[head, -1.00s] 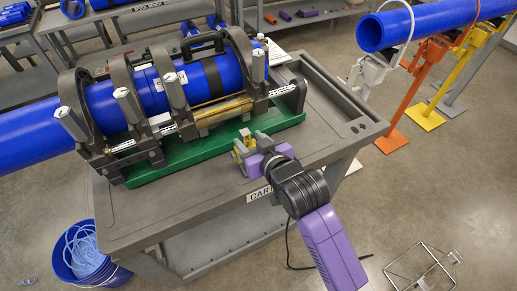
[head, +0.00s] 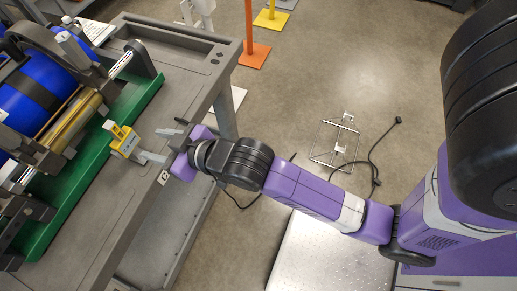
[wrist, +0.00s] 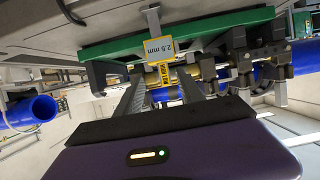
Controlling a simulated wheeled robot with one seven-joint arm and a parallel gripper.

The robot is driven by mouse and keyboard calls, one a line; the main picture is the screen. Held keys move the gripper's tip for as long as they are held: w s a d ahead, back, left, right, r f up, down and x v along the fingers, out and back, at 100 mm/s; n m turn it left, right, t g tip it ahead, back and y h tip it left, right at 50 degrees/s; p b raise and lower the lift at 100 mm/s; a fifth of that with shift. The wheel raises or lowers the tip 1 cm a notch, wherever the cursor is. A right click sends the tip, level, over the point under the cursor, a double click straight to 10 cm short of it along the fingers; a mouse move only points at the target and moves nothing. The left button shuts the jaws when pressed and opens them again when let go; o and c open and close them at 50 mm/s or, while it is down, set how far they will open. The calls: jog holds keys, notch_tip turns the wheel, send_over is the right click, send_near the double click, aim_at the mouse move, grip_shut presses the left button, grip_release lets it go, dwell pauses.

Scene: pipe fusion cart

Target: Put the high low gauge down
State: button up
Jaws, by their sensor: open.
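The high low gauge (head: 124,141) is a small yellow block with a grey part, at the near edge of the green base on the cart top. In the wrist view its grey face (wrist: 160,47) reads "2.5 mm", and its yellow body shows just beyond my fingertips. My gripper (head: 157,145) is open, its two grey fingers spread and pointing at the gauge. No finger is closed on the gauge. One fingertip looks very close to it in the head view; I cannot tell whether they touch.
The grey cart top (head: 110,225) has bare room in front of the green base (head: 58,210). The fusion machine with its blue pipe (head: 35,95) stands behind the gauge. A wire frame stand (head: 335,143) and a black cable (head: 377,160) lie on the floor.

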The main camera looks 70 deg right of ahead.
jog(key=s+f, duration=0.3)
jog(key=s, duration=1.4)
jog(key=s+r+t, duration=0.1)
jog(key=s+r, duration=0.4)
jog(key=s, duration=0.6)
jog(key=shift+s+r, duration=0.2)
jog(key=shift+r, duration=0.1)
